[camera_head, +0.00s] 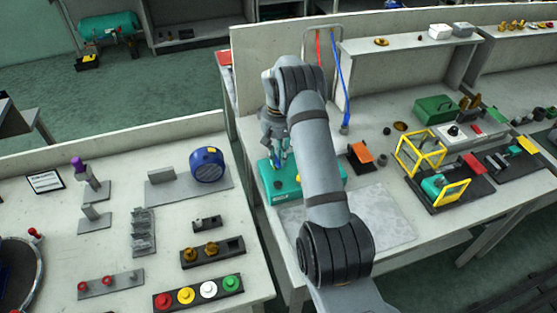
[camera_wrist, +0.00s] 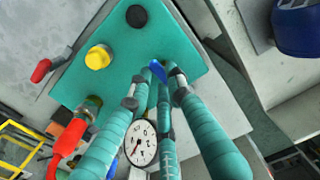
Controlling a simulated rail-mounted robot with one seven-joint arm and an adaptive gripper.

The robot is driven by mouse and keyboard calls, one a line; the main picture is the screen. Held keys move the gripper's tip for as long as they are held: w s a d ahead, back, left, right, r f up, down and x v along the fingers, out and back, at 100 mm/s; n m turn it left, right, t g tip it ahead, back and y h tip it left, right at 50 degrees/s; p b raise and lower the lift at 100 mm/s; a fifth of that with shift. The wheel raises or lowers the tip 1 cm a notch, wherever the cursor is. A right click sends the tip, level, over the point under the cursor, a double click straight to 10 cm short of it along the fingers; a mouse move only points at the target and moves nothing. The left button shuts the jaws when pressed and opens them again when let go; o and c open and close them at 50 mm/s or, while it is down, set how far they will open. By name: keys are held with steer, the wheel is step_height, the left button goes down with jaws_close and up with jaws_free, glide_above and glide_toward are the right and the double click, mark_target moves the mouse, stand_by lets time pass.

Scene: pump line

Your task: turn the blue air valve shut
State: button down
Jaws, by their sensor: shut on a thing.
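The blue air valve shows in the wrist view as a small blue lever (camera_wrist: 157,69) on a teal box (camera_wrist: 180,45). My gripper (camera_wrist: 154,86) is shut on the blue lever, with a finger on each side; the fingers hide part of it. In the head view my gripper (camera_head: 278,157) points down over the same teal box (camera_head: 286,194), and my arm covers part of the box. A yellow knob (camera_wrist: 98,57) and a black knob (camera_wrist: 136,16) sit on the box near the lever.
A round gauge (camera_wrist: 140,143) and red-handled valves (camera_wrist: 70,135) lie close to my fingers in the wrist view. A blue hose (camera_head: 343,95) hangs behind. A blue round unit (camera_head: 207,164) stands on the left bench. A grey mat (camera_head: 385,220) right of my arm is clear.

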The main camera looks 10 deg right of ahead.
mark_target(278, 160)
steer(key=shift+m, duration=0.3)
steer(key=c, duration=1.6)
jaws_free()
steer(key=shift+c, duration=0.2)
steer(key=shift+o, duration=0.3)
steer(key=shift+r, duration=0.1)
step_height(278, 160, up, 12)
steer(key=shift+f, duration=0.25)
step_height(278, 160, down, 12)
steer(key=shift+r, duration=0.25)
steer(key=shift+f+n+p, duration=0.1)
steer(key=shift+n+p, duration=0.65)
steer(key=shift+n, duration=0.15)
